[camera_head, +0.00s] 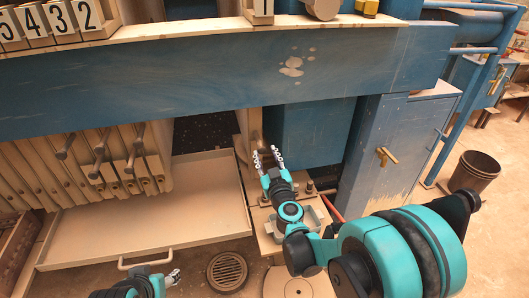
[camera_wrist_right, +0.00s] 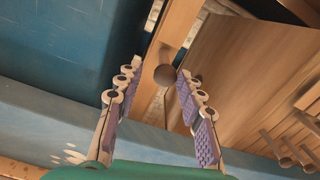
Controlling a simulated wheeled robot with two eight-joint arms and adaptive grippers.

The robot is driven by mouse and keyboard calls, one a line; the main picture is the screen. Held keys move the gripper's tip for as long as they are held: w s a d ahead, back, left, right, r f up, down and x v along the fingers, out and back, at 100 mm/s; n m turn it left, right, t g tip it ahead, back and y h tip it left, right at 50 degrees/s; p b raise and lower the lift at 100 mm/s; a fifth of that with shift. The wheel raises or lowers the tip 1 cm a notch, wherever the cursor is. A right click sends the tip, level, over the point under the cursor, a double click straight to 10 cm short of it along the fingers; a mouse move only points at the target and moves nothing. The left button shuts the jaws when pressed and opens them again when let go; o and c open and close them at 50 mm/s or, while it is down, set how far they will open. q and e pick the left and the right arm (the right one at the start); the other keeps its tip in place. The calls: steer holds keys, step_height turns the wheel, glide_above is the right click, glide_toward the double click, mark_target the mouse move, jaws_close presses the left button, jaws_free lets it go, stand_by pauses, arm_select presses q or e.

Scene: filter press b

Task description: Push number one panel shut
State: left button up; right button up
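The number one panel (camera_head: 243,132) is a narrow beige plate on edge, below the number 1 tag (camera_head: 263,7), apart from the stack of plates at left. The blue beam hides its middle. My right gripper (camera_head: 267,156) is open just right of the panel's lower part. In the right wrist view, my open fingers (camera_wrist_right: 160,80) stand either side of a round brown knob (camera_wrist_right: 165,75) on a beige post-like part; I cannot tell whether they touch. My left gripper (camera_head: 173,277) is low in the head view near the tray handle; its opening is unclear.
Beige plates (camera_head: 90,165) with rod handles are stacked at left, tagged 5, 4, 3, 2. A wide tray (camera_head: 150,243) lies below. A blue beam (camera_head: 190,75) crosses above my right gripper. A blue cabinet (camera_head: 400,150) and a bin (camera_head: 474,171) stand at right.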

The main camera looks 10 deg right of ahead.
steer(key=shift+s+d, duration=0.1)
steer(key=shift+s, duration=0.6)
